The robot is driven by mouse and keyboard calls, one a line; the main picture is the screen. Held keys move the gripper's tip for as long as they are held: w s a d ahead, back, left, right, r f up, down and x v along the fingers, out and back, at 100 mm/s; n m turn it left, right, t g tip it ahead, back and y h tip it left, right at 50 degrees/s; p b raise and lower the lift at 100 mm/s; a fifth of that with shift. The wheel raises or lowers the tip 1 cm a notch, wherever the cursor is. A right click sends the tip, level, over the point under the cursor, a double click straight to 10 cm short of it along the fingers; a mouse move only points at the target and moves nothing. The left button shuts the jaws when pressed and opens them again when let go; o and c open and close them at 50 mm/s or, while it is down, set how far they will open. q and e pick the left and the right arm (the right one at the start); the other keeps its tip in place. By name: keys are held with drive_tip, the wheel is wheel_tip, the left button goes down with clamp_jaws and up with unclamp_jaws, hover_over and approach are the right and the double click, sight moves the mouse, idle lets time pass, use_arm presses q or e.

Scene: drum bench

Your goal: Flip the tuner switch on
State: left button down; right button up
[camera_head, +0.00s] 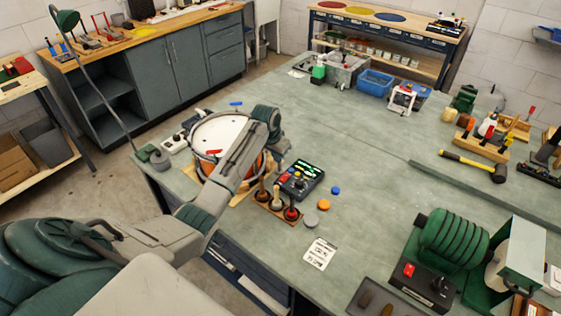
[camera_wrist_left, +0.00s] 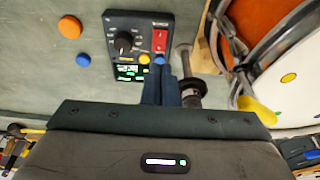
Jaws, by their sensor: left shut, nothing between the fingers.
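The tuner is a dark box (camera_head: 302,179) on the green bench beside the drum, with a lit green display. In the left wrist view its face (camera_wrist_left: 137,20) shows a black knob (camera_wrist_left: 123,42), a red switch (camera_wrist_left: 159,41), and a small yellow button (camera_wrist_left: 145,59) and blue button (camera_wrist_left: 159,60). My left gripper (camera_wrist_left: 161,84) is shut and empty, its fingertips close to the box edge by the blue button, below the red switch in that view. Whether they touch the box I cannot tell. In the head view the left arm reaches over the drum. My right gripper is not in view.
The drum (camera_head: 218,133) stands close beside the tuner. A wooden rack (camera_head: 266,213) with upright handled tools is in front. Blue (camera_head: 336,190), orange (camera_head: 323,204) and grey (camera_head: 310,220) discs and a printed card (camera_head: 319,253) lie nearby. The middle of the bench is clear.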

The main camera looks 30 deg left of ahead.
use_arm(q)
drive_tip(key=r, duration=0.1)
drive_tip(key=s+r, duration=0.1)
drive_tip(key=shift+s+r, duration=0.25)
drive_tip(key=shift+r, duration=0.05)
drive_tip(key=shift+w+a, duration=0.1)
idle(0.3)
